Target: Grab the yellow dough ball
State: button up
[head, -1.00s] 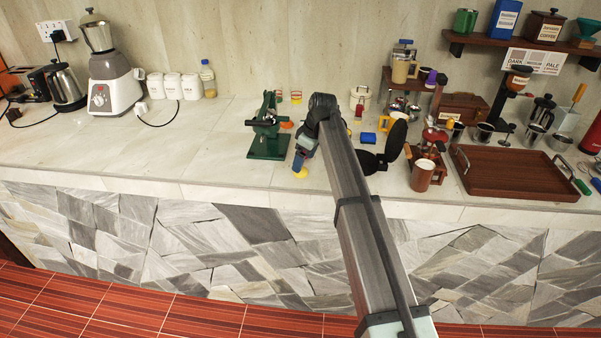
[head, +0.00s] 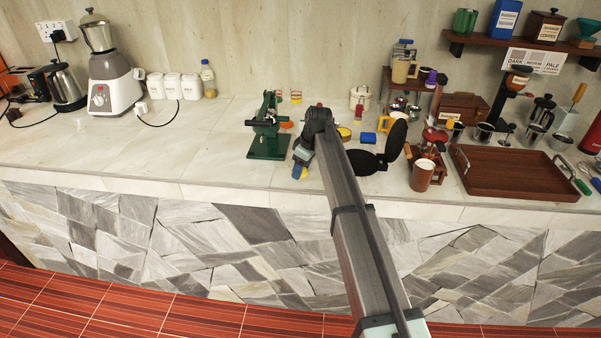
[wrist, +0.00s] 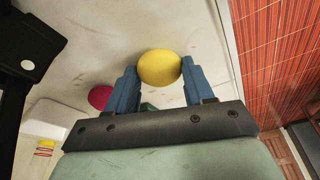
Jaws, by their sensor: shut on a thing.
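The yellow dough ball (wrist: 160,68) is between the two blue fingers of my gripper (wrist: 158,82) in the wrist view, with a finger against each side. My gripper is shut on it. In the head view, my gripper (head: 299,171) is low over the front edge of the counter, just right of the green press. Only a small bit of yellow shows beside the fingertips there, and the arm hides the rest. I cannot tell whether the ball still touches the counter.
The green press (head: 267,143) stands close on the left. An open black press (head: 368,162) lies to the right, with a blue block (head: 368,138) behind it. A pink-red disc (wrist: 101,97) lies near the left finger. A brown tray (head: 515,172) is farther right.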

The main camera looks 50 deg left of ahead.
jog(key=c, duration=0.3)
jog(key=shift+r, duration=0.1)
jog(key=shift+c, duration=0.2)
